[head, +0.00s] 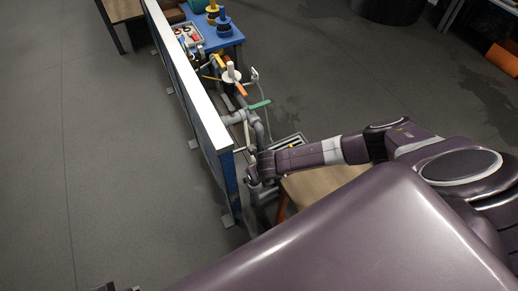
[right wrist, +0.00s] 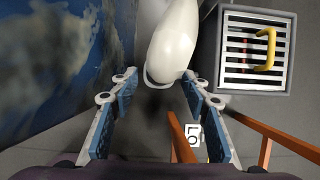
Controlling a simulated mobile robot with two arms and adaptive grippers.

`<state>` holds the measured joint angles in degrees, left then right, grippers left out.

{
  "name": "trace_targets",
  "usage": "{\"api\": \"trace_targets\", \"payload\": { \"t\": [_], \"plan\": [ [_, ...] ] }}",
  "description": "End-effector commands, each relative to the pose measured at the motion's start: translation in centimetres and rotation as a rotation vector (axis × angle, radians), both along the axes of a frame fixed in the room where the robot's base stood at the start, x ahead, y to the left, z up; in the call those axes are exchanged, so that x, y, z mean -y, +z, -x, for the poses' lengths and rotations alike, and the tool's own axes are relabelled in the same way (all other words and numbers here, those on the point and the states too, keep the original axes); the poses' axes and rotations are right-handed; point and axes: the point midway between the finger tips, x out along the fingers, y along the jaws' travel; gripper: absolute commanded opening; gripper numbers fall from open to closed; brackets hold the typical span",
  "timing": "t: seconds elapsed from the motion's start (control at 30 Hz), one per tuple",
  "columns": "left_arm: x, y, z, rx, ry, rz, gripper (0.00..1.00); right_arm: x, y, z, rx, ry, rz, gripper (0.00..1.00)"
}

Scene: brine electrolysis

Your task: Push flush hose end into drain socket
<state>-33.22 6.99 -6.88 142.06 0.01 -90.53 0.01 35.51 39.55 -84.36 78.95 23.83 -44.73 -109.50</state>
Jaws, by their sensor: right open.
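A white rounded tube end, which looks like the flush hose end (right wrist: 172,45), shows in the right wrist view. It comes down from the top, with its lower tip just ahead of and between my fingers. My right gripper (right wrist: 158,92) is open, one blue-padded finger on each side, and I see no clear contact with the tube. In the head view my right gripper (head: 258,172) is small and partly hidden near the grey pipes, beside the panel's near end. I cannot make out the drain socket for certain.
A slatted grate (right wrist: 235,62) with a yellow handle (right wrist: 267,48) lies right of the tube. A blue-and-white panel (head: 190,88) stands close on the left. Grey piping (head: 258,125) and a blue table (head: 226,38) lie beyond. Open floor (head: 370,80) is at the right.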

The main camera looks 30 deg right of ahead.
Motion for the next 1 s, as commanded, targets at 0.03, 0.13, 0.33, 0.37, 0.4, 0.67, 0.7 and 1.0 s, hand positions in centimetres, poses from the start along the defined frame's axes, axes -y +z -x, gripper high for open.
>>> {"api": "trace_targets", "payload": {
  "t": [0.03,0.13,0.33,0.37,0.4,0.67,0.7,1.0],
  "plan": [
    [0.0,0.0,0.0,0.0,0.0,0.0,0.0,0.1,0.8,0.2,0.002,0.001,0.0,0.43],
    [0.0,0.0,0.0,0.0,0.001,0.001,0.0,0.0,2.3,0.9,0.002,0.002,0.0,0.43],
    [0.0,0.0,0.0,0.001,0.001,0.001,0.0,-0.1,5.5,2.2,0.002,0.001,0.0,0.43],
    [0.0,0.0,0.0,0.001,0.001,0.001,0.0,-0.1,6.0,2.4,0.002,0.001,0.0,0.43],
    [0.0,0.0,0.0,0.0,0.001,0.001,0.0,-0.2,6.6,2.6,0.002,0.001,0.0,0.43],
    [0.1,0.0,0.0,0.001,0.002,0.002,0.0,-0.2,9.0,3.7,0.0,0.0,0.001,0.43],
    [0.1,0.0,0.0,0.001,0.002,0.002,0.0,-0.3,9.1,3.8,0.0,0.0,0.0,0.43],
    [0.0,0.0,0.0,0.0,0.002,0.002,0.0,-0.3,9.3,3.9,-0.001,0.0,0.0,0.43]
  ]
}}
